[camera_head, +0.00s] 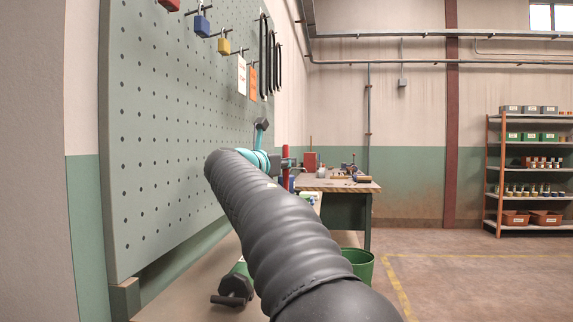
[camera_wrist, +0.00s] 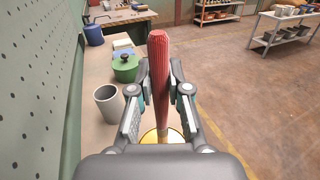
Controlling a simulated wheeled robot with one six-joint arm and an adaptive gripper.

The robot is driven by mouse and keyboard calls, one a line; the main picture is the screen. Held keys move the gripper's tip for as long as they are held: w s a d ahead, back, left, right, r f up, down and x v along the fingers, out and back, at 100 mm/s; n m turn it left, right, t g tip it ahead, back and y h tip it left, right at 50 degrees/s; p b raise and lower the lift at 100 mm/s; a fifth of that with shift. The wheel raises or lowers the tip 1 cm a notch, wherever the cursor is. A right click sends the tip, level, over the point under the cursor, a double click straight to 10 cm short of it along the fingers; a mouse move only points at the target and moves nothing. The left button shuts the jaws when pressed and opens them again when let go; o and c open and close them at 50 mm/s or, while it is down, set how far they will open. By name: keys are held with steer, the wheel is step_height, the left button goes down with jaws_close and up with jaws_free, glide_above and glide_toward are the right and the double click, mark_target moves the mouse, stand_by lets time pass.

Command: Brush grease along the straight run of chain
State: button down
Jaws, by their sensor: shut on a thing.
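In the wrist view, my gripper (camera_wrist: 160,85) is shut on a red ribbed handle (camera_wrist: 158,52), which stands roughly upright between the fingers. A round yellow-rimmed tin or disc (camera_wrist: 147,136) shows below the handle, partly hidden by my gripper. I cannot tell whether the handle's lower end touches it. In the head view, my gripper (camera_head: 277,165) is at the far end of my arm, with the red handle (camera_head: 285,155) upright beside it. No bristles are visible, and I cannot make out a straight run of chain in either view.
A grey cup (camera_wrist: 109,103), a green lidded pot (camera_wrist: 125,69) and a blue container (camera_wrist: 93,35) stand on the bench left of my gripper. A pegboard (camera_head: 165,130) with padlocks and black loops rises along the left. Open floor (camera_head: 470,275) lies to the right.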

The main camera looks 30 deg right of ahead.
steer(key=shift+r, duration=2.85)
